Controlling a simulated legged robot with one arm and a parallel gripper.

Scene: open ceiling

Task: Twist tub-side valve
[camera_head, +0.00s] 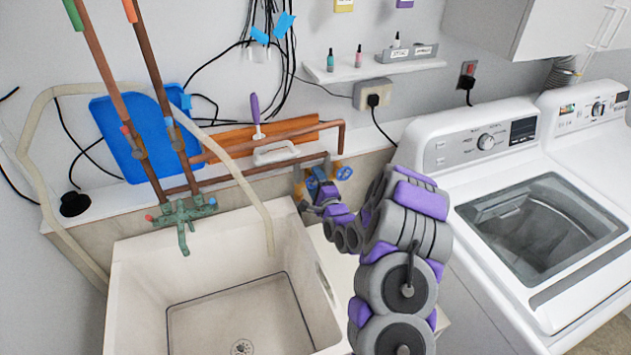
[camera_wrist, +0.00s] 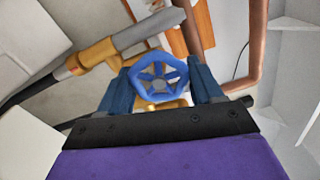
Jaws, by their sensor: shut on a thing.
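In the wrist view, a blue spoked valve wheel (camera_wrist: 158,76) sits between the two dark blue fingers of my gripper (camera_wrist: 162,88). The fingers flank the wheel left and right and are shut on it. Brass shows just below the wheel. In the head view, my gripper (camera_head: 322,190) is at the brass valves beside the tub's back right corner, and it partly hides the held wheel. Another blue valve handle (camera_head: 343,173) shows just to the right of my gripper. The white utility tub (camera_head: 130,290) stands to the left.
A green faucet (camera_head: 184,220) is on the tub's back edge. Copper pipes (camera_head: 290,130) run along the wall behind the valves. A washer (camera_head: 470,200) stands close on the right of my arm.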

